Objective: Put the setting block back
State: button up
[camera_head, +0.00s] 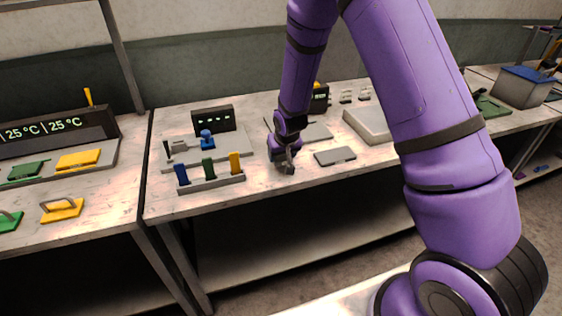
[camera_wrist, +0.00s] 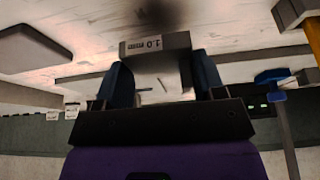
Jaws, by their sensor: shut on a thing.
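My gripper (camera_head: 285,160) hangs over the front part of the middle bench. In the wrist view my gripper (camera_wrist: 162,78) is shut on a grey block (camera_wrist: 156,46) marked "1.0 mm", the setting block, with one finger on each side. In the head view the block is small and dark at the fingertips, and I cannot tell whether it touches the bench. A flat grey plate (camera_head: 335,156) lies to the right of my gripper. It also shows at the left of the wrist view (camera_wrist: 32,46).
A rack (camera_head: 211,184) with blue, green and yellow upright pieces stands left of my gripper. Behind it is a gauge-like fixture with a blue knob (camera_head: 207,138) and a dark display (camera_head: 213,118). A raised grey slab (camera_head: 368,126) lies right. The left bench (camera_head: 110,220) holds green and yellow plates.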

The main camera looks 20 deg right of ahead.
aim_at(282, 158)
jog(key=shift+w+f, duration=0.15)
jog(key=shift+w, duration=0.2)
jog(key=shift+f, duration=1.6)
jog(key=shift+f, duration=0.1)
jog(key=o, duration=1.2)
jog(key=shift+s, duration=0.1)
jog(key=shift+o, duration=0.2)
